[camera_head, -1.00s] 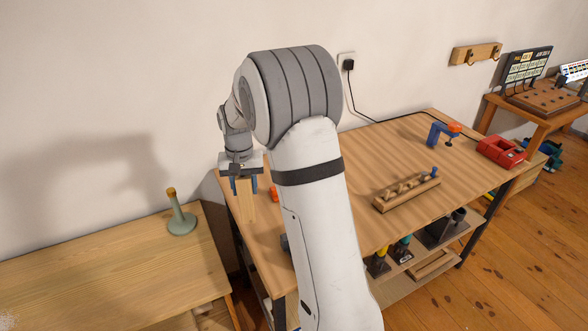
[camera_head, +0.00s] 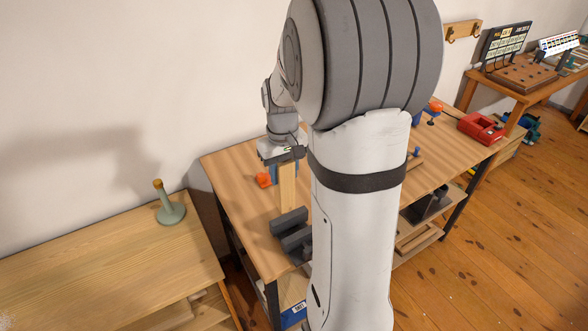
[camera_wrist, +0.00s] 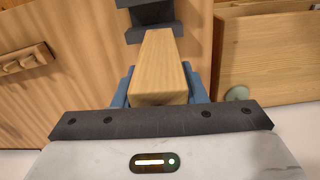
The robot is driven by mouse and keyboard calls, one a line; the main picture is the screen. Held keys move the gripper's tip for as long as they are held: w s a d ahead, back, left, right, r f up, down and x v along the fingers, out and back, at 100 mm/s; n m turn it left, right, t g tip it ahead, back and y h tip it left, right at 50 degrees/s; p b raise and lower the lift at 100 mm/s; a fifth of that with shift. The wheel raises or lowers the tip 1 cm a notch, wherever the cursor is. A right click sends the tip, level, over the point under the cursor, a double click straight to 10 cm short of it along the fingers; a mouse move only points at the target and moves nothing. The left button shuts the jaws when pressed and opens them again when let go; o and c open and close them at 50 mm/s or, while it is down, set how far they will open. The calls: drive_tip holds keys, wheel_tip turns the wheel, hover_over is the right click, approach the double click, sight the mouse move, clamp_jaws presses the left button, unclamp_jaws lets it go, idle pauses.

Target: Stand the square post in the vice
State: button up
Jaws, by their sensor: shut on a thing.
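The square post (camera_head: 287,188) is pale wood and hangs upright from my gripper (camera_head: 286,172). My gripper is shut on its upper part, with a blue finger on each side. The post also shows in the wrist view (camera_wrist: 159,65), pointing away from the palm. The dark grey vice (camera_head: 291,228) stands on the workbench near its front left edge. The post's lower end is close to the vice in the head view, seemingly just behind its jaws. In the wrist view the vice (camera_wrist: 152,14) lies just beyond the post's far end. I cannot tell whether they touch.
The workbench (camera_head: 232,172) has an orange item (camera_head: 264,180) left of the post. My arm hides much of the bench's middle. A red box (camera_head: 481,128) sits at its right end. A lower table (camera_head: 90,262) at left bears a green stand (camera_head: 169,211).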

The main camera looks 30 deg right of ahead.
drive_tip(key=s, duration=0.1)
drive_tip(key=s+d, duration=0.1)
drive_tip(key=s+r, duration=0.1)
drive_tip(key=shift+s+d+n, duration=0.1)
drive_tip(key=shift+d+n, duration=0.15)
drive_tip(key=shift+n, duration=0.05)
drive_tip(key=shift+f, duration=0.15)
drive_tip(key=shift+f+b, duration=1.75)
drive_tip(key=shift+f, duration=0.75)
drive_tip(key=shift+f+b, duration=2.2)
drive_tip(key=shift+f, duration=0.65)
